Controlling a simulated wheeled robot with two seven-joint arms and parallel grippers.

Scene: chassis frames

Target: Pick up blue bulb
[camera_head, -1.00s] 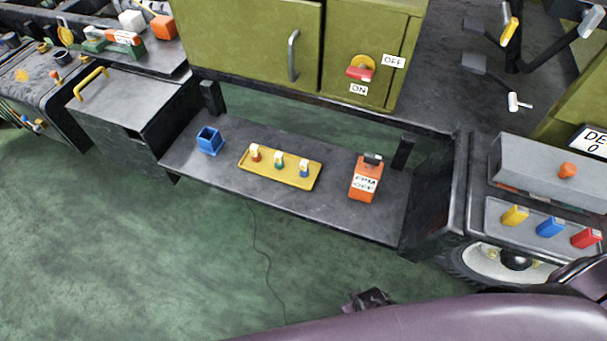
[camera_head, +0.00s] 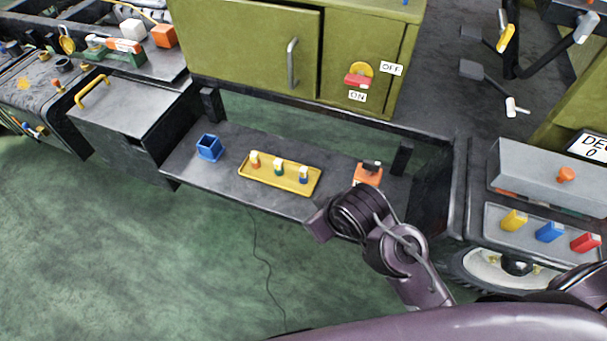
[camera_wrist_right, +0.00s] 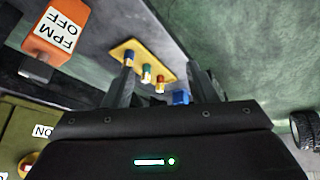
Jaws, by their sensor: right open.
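The blue bulb (camera_head: 304,174) with a white top stands upright at the right end of a yellow tray (camera_head: 270,181) on the low dark shelf. In the right wrist view the blue bulb (camera_wrist_right: 129,57) shows just beyond the left fingertip, which partly covers it. My right gripper (camera_wrist_right: 162,72) is open and empty, with its two fingers spread toward the tray and apart from the bulbs. In the head view my right arm (camera_head: 385,235) reaches up toward the shelf's front edge, and its fingers are not clear there. My left gripper is not in view.
A green bulb (camera_head: 279,167) and an orange-red bulb (camera_head: 255,160) share the tray. A blue open box (camera_head: 209,147) stands left of it. An orange FPM OFF box (camera_wrist_right: 58,32), also in the head view (camera_head: 368,174), stands right of the tray, partly behind my arm.

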